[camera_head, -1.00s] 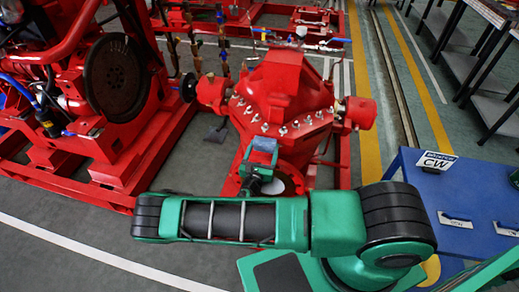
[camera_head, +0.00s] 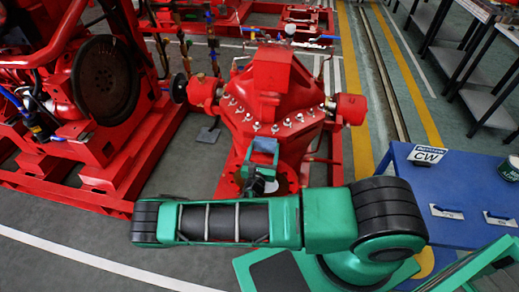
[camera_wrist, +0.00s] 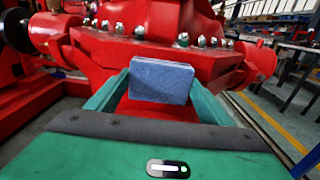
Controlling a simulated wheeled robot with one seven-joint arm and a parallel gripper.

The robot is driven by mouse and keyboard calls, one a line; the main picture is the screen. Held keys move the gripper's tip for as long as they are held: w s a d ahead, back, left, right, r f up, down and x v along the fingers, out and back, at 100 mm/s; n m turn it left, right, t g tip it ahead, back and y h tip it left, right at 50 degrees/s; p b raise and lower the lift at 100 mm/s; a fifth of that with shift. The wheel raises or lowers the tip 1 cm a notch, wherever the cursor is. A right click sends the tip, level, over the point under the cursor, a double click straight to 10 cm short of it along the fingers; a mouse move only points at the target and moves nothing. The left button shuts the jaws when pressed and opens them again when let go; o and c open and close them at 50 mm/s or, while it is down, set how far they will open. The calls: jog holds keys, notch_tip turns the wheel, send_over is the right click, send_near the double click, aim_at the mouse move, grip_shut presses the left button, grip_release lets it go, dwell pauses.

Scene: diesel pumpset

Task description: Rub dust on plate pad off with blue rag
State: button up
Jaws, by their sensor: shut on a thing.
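The blue rag (camera_wrist: 161,80) is a folded, block-like blue pad. In the wrist view it is held between the two green fingers of my gripper (camera_wrist: 160,92). A pale round surface (camera_head: 274,186) shows partly behind my gripper.
A red engine with a dark round disc (camera_head: 105,77) stands on a red frame at left. A blue table (camera_head: 445,195) with a CW sign (camera_head: 426,155) and a green can (camera_head: 510,168) is at right. Grey floor lies between the engine and pump.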

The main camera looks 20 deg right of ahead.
aim_at(255, 146)
jog(key=shift+s+d, duration=0.65)
jog(key=shift+d, duration=0.3)
jog(key=shift+s+d, duration=0.65)
jog(key=shift+d, duration=0.3)
jog(key=shift+w+a, duration=0.1)
jog(key=shift+w+a, duration=0.7)
jog(key=shift+a, duration=0.35)
jog(key=shift+w+a, duration=0.1)
jog(key=shift+a, duration=0.05)
jog(key=shift+w+a, duration=0.75)
jog(key=shift+a, duration=0.3)
jog(key=shift+w+a, duration=0.7)
jog(key=shift+a, duration=0.35)
jog(key=shift+a, duration=0.1)
jog(key=shift+w+a, duration=0.7)
jog(key=shift+a, duration=0.3)
